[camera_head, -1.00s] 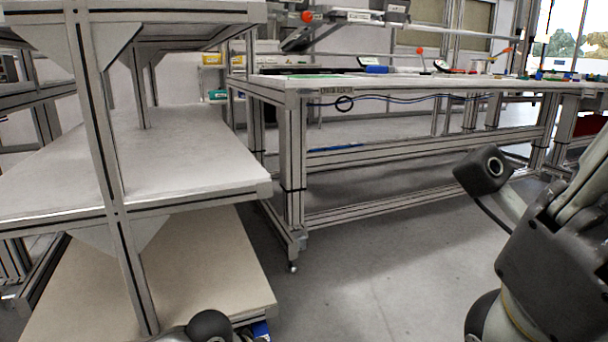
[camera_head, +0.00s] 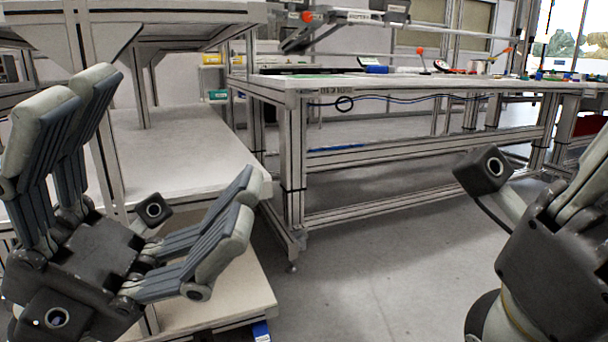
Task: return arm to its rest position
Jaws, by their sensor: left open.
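My left gripper (camera_head: 165,150) is at the lower left of the head view, in front of the shelf rack. Its grey fingers are spread wide apart, with nothing between them. My right arm's gripper body (camera_head: 555,245) shows at the right edge. Its fingers run out of the picture, so whether it is open or shut does not show. No helmet shell is seen in this view.
A shelf rack (camera_head: 190,140) with white boards and metal posts stands at the left, partly hidden by my left gripper. A long workbench (camera_head: 420,83) with tools on top stands behind. The grey floor (camera_head: 380,270) between my arms is clear.

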